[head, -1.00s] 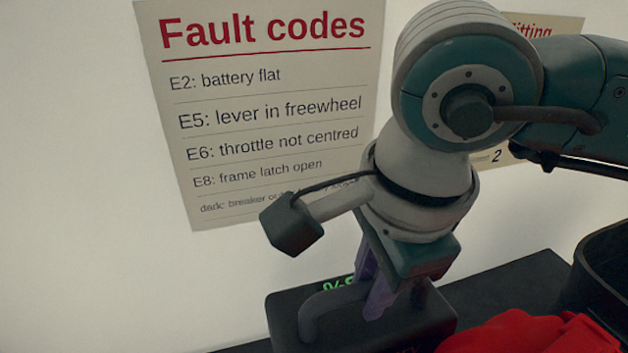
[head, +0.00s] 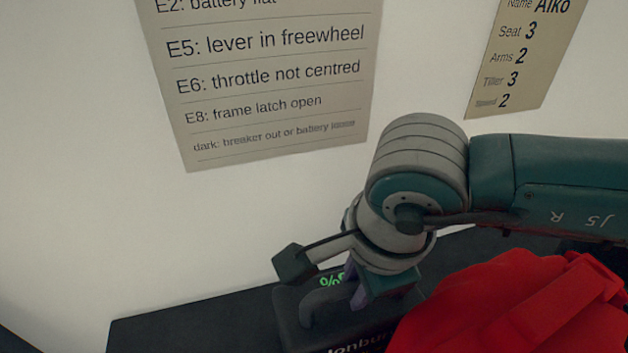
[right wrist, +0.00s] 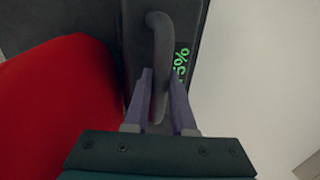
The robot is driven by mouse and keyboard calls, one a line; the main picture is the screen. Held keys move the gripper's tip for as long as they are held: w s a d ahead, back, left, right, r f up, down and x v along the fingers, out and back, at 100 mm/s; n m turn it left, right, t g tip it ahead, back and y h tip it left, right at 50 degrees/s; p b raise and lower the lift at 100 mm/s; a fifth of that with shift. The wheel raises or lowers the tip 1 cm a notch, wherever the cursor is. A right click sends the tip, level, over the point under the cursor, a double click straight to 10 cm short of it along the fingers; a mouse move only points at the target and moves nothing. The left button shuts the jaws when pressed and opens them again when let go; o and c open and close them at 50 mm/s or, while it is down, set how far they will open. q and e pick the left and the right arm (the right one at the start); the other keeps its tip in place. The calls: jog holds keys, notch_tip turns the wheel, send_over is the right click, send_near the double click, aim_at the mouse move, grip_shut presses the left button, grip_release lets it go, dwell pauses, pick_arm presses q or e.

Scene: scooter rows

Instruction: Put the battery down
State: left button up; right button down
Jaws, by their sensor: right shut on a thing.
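The battery (head: 300,329) is a dark box with a curved grey handle (head: 321,300) on top and a green percent readout. It shows at the bottom of the head view, in front of the wall, over a black bench top (head: 190,322). I cannot tell whether its base touches the bench. My right gripper (head: 345,291) points down with its purple fingers closed on the handle. In the right wrist view the fingers (right wrist: 158,92) are on both sides of the handle, beside the green "5%" readout (right wrist: 181,64). My left gripper is out of view.
A bulky red thing (head: 500,305) is close on the right of the battery and hides part of it. The bench top left of the battery is bare. A fault code sheet (head: 270,90) and a fitting card (head: 520,60) hang on the pale wall.

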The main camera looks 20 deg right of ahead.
jog(key=c, duration=1.1)
grip_release()
jog(key=shift+s+d+f, duration=0.15)
jog(key=shift+s+f, duration=0.1)
jog(key=shift+f, duration=0.15)
jog(key=shift+o, duration=1.7)
jog(key=shift+w+r, duration=0.1)
jog(key=shift+r, duration=0.05)
